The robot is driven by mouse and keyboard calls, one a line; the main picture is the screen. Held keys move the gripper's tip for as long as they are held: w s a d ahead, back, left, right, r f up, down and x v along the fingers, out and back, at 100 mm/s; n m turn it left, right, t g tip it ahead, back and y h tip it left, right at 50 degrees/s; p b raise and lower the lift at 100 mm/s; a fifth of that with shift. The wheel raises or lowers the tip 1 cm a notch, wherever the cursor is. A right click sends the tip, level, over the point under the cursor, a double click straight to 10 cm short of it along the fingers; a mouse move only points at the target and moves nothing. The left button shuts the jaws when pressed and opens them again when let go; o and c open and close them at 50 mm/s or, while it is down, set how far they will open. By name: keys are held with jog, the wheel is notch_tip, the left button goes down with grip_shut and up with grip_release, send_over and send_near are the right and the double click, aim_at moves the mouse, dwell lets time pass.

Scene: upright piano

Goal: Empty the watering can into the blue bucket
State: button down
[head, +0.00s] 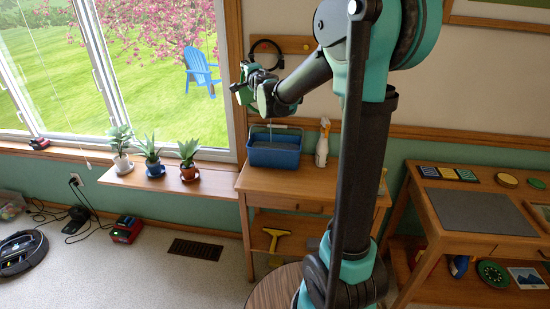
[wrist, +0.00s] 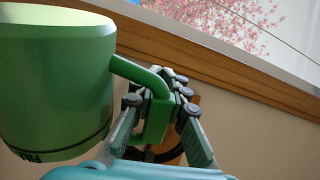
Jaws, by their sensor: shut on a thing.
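The green watering can (wrist: 58,80) fills the left of the wrist view, with its handle between the fingers of my gripper (wrist: 160,106). My gripper (head: 250,84) is shut on that handle. In the head view the can (head: 243,94) is small and partly hidden by my gripper and wrist. It is held in the air above the blue bucket (head: 273,156), which stands on the wooden side table. A thin pale vertical line shows just above the bucket; I cannot tell whether it is water. The can's spout and the bucket's inside are not clearly visible.
A white spray bottle (head: 323,143) with an orange top stands right of the bucket on the side table (head: 290,188). Potted plants (head: 152,158) line the low window shelf at left. A wooden workbench (head: 475,205) stands at right. A black ring (head: 266,54) hangs on the wall behind my gripper.

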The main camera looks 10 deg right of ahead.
jog(key=shift+w+d+r+m, duration=0.1)
jog(key=shift+d+r+m, duration=0.1)
jog(key=shift+d, duration=0.15)
jog(key=shift+w+d+r+m, duration=0.1)
jog(key=shift+d+m, duration=0.1)
jog(key=shift+d, duration=0.1)
jog(key=shift+s+a+r, duration=0.1)
jog(key=shift+r, duration=1.15)
jog(key=shift+a+r, duration=0.1)
jog(key=shift+r, duration=1.1)
